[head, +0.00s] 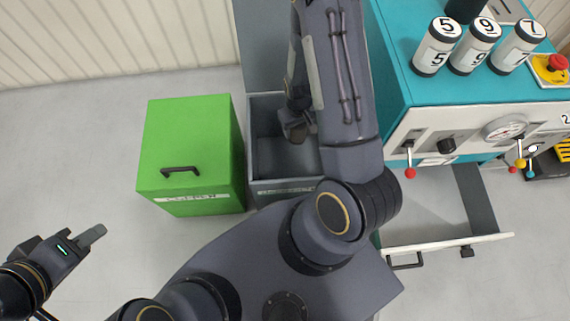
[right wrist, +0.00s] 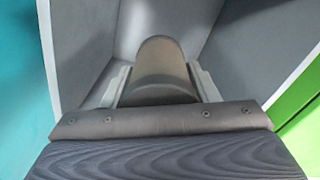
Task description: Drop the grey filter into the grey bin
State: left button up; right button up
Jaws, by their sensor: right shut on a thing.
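The grey filter (right wrist: 160,65) is a dark grey rounded cylinder, seen in the right wrist view between the two pale fingers of my right gripper (right wrist: 160,88). My right gripper (head: 297,108) is shut on it. In the head view it is over the opening of the grey bin (head: 265,187), partly hidden by my right arm. The bin's lid (head: 262,45) is raised, and its inner walls (right wrist: 245,55) surround the filter in the right wrist view. How far the filter is above the bin floor is unclear.
A closed green bin (head: 190,150) stands directly left of the grey bin. At right is a teal machine (head: 400,75) with numbered white cylinders (head: 437,47), levers, a gauge and an open drawer (head: 430,210). The floor at left is clear.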

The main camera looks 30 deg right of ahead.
jog(key=shift+f, duration=0.15)
jog(key=o, duration=1.1)
jog(key=shift+o, duration=0.2)
notch_tip(320, 180, up, 8)
jog(key=p, duration=0.3)
